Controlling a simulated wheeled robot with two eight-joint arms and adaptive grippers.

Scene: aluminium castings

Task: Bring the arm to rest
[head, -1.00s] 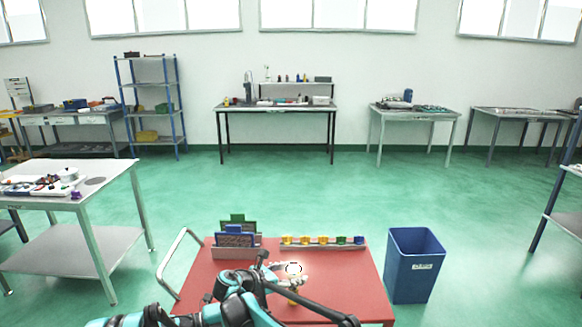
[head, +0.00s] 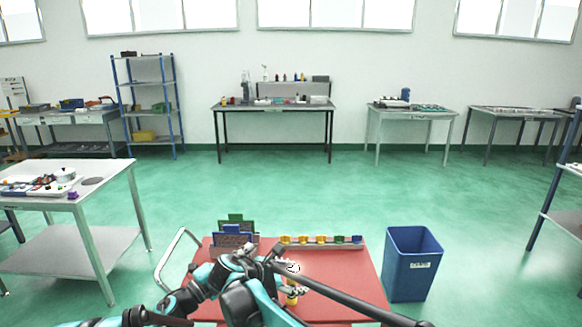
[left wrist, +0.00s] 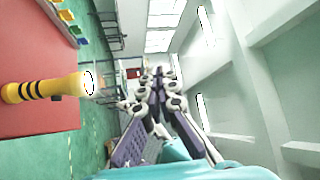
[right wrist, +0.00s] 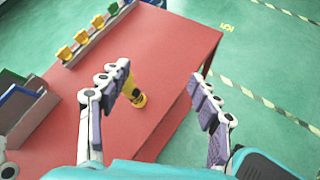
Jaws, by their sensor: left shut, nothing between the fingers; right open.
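A yellow flashlight with black bands (head: 291,296) stands upright on the red cart top (head: 335,285), lens up. It also shows in the left wrist view (left wrist: 45,89) and the right wrist view (right wrist: 132,90). My left gripper (head: 264,251) is over the cart, left of the flashlight and apart from it. In the left wrist view its fingers (left wrist: 157,75) are together, with nothing held. In the right wrist view my right gripper (right wrist: 158,75) has its fingers wide apart and empty, above the cart. I cannot make it out in the head view. My left arm partly hides the cart.
A rail of yellow, green and blue holders (head: 321,240) runs along the cart's far edge. A rack with blue and green panels (head: 234,236) stands at its far left. A blue bin (head: 412,264) stands right of the cart. A table (head: 65,204) is at left.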

